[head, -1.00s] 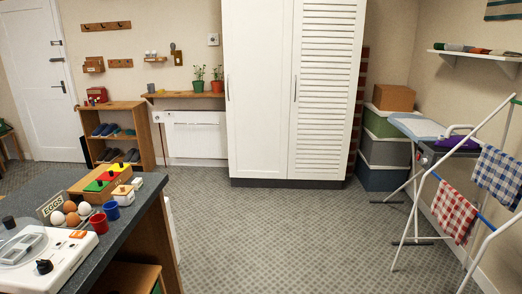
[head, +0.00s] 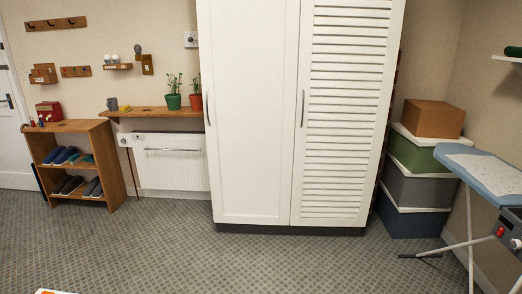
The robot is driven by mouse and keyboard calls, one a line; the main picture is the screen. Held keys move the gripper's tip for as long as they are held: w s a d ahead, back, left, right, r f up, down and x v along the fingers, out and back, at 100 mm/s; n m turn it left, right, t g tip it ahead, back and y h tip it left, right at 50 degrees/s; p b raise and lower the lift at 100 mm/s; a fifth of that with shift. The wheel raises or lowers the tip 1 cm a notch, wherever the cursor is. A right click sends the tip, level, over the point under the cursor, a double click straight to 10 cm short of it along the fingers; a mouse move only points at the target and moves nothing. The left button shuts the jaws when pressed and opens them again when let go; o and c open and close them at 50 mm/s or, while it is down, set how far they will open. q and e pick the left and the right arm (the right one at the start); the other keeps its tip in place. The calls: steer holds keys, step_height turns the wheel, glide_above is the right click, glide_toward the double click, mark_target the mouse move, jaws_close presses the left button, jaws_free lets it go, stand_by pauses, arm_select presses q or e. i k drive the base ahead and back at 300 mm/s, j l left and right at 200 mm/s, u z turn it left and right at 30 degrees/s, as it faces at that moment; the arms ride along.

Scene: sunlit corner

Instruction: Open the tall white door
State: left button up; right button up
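A tall white cupboard stands against the back wall in the head view. Its left door (head: 250,110) is a plain panel with a slim upright handle (head: 208,108) near its left edge. Its right door (head: 348,120) is louvred, with a similar handle (head: 302,108) near its left edge. Both doors look shut. A white room door (head: 12,130) is cut by the left picture edge, with a dark lever handle (head: 8,101). Neither of my grippers is in view.
A shoe shelf (head: 112,160) and a wall shelf (head: 155,113) with plants stand left of the cupboard. Stacked boxes (head: 415,190) and an ironing board (head: 480,168) are on the right. The carpet (head: 250,262) before the cupboard is clear.

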mark_target(249, 50)
steer(key=i+u, duration=0.2)
steer(key=i, duration=0.5)
steer(key=i+l+u, duration=0.15)
steer(key=i, duration=0.5)
steer(key=i+l+u, duration=0.2)
steer(key=i, duration=0.5)
